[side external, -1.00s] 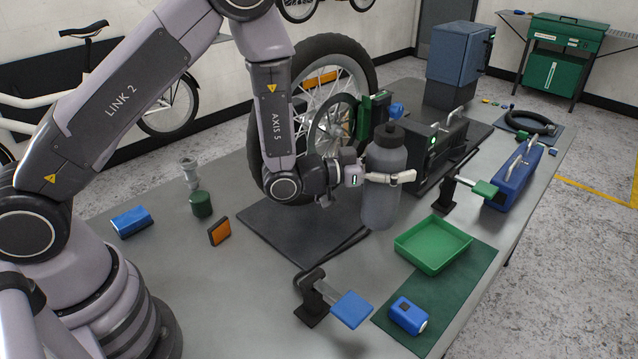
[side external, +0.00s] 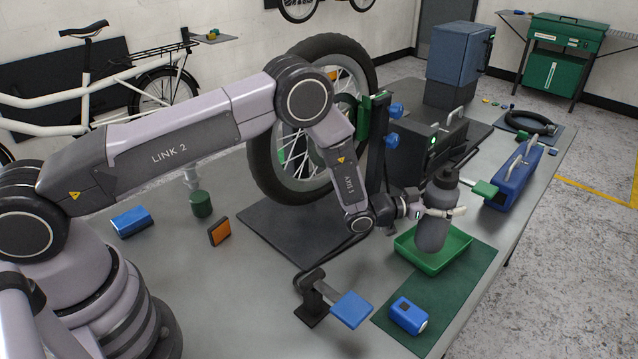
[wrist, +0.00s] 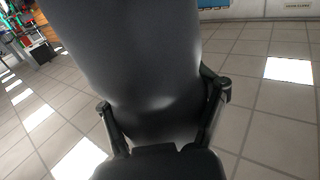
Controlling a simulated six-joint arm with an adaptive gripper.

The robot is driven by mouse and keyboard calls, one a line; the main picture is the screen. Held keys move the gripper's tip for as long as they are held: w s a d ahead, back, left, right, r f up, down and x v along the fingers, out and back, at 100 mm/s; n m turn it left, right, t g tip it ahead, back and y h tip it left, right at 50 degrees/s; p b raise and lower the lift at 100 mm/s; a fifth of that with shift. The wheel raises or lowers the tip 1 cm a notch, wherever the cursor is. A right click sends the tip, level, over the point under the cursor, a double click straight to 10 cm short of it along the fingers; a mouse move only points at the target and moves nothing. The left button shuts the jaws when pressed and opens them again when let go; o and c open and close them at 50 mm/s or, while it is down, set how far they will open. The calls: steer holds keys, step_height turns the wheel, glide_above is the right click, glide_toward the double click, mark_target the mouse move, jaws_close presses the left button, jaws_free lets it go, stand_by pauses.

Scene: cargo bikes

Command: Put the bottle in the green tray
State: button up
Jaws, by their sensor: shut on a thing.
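A dark grey bottle (side external: 434,222) with a black cap is held upright, with a slight tilt, in my gripper (side external: 446,211). The fingers are shut around its middle. In the wrist view the bottle (wrist: 130,60) fills the upper middle between the two fingers (wrist: 165,110). The green tray (side external: 458,258) is a shallow open box on the right of the bench. The bottle's lower end appears over the tray and hides part of its inside. Whether the bottle's base touches the tray floor cannot be told.
A blue box (side external: 408,316) lies on the dark green mat (side external: 470,285) in front of the tray. A clamp with a blue pad (side external: 351,309) stands left of it. Behind are a green-padded clamp (side external: 484,190) and a blue toolbox (side external: 514,178). A bicycle wheel stands at the back.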

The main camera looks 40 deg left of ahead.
steer(key=shift+f, duration=1.5)
steer(key=o, duration=1.2)
steer(key=shift+f, duration=0.1)
steer(key=v, duration=1.2)
